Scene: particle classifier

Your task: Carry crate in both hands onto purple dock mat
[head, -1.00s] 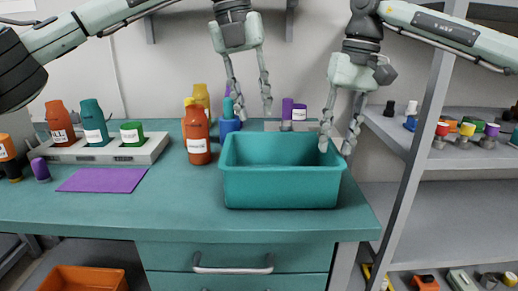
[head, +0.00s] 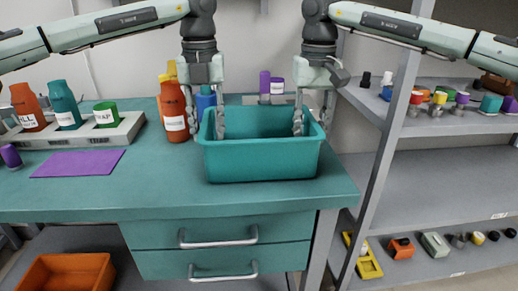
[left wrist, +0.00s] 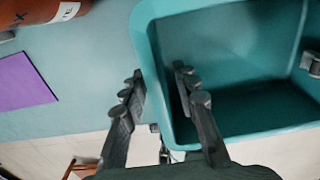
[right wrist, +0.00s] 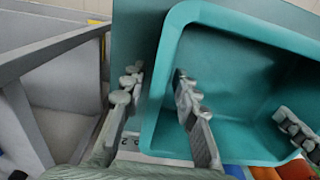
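The teal crate (head: 262,163) stands empty on the teal bench near its right front edge. The purple dock mat (head: 78,163) lies flat on the bench to its left. My left gripper (head: 208,122) is open over the crate's left wall, one finger inside and one outside; the left wrist view shows its fingers (left wrist: 158,80) astride the rim. My right gripper (head: 313,112) is open over the right wall the same way; its fingers (right wrist: 158,78) straddle the rim in the right wrist view. I cannot tell whether the fingers touch the walls.
An orange bottle (head: 174,115) stands just left of the crate, with a blue container (head: 206,98) behind. A grey rack (head: 88,134) with several containers sits behind the mat. A purple item (head: 9,156) stands left of the mat. A shelf post (head: 391,115) rises at right. Bench between mat and crate is clear.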

